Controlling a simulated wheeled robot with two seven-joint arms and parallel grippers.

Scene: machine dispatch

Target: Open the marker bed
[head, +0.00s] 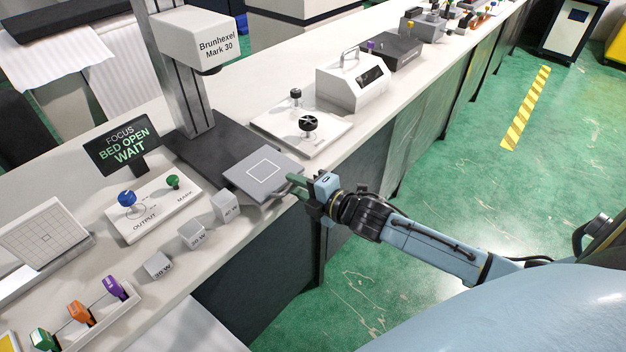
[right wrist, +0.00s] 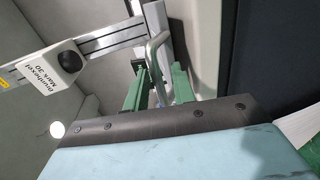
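The marker, labelled Brunhexel Mark 30 (head: 205,42), stands on the bench with its head on a column. Its bed is a grey plate with a white square outline (head: 262,171), out at the front bench edge. The marker's screen (head: 122,144) reads "FOCUS", "BED OPEN", "WAIT". My right gripper (head: 294,180) is at the bed's front right edge. In the right wrist view its green fingers (right wrist: 158,88) stand apart, with a bent metal handle (right wrist: 156,50) between them. A gap shows beside the handle. My left gripper is not in view.
A panel with a blue knob (head: 127,198) and green knob, plus several small grey blocks (head: 192,235), sit left of the bed. A tray of coloured stamps (head: 95,318) is nearer. A white plate with a black knob (head: 308,124) lies right.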

